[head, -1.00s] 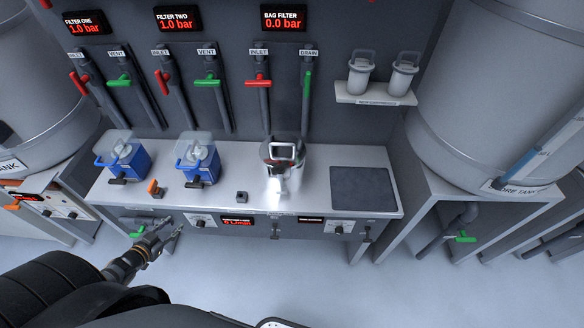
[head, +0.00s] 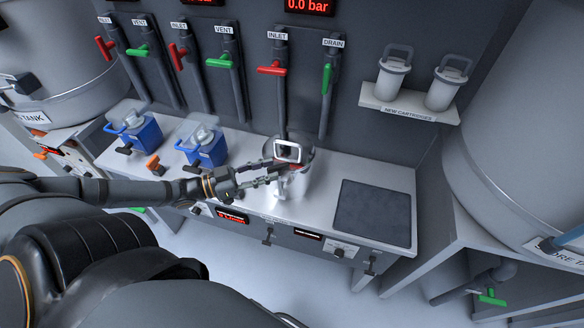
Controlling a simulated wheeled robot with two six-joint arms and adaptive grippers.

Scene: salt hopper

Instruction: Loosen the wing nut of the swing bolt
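The silver bag filter housing (head: 299,187) stands on the bench below the BAG FILTER valves, with a pale, squarish loop handle (head: 289,151) on top. My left gripper (head: 277,172) reaches in from the left at the housing's upper left side, just below the handle. Its two fingers are apart, with a gap between them. I cannot tell whether they touch the housing. The swing bolt and its wing nut are too small, or hidden by the fingers, to make out. My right gripper is not in view.
Two blue filter units (head: 143,134) (head: 210,152) with clear covers stand left of the housing, near my forearm. An orange-handled part (head: 153,163) sits before them. A dark mat (head: 373,212) lies bare at right. Red inlet (head: 272,69) and green drain (head: 326,78) handles are above.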

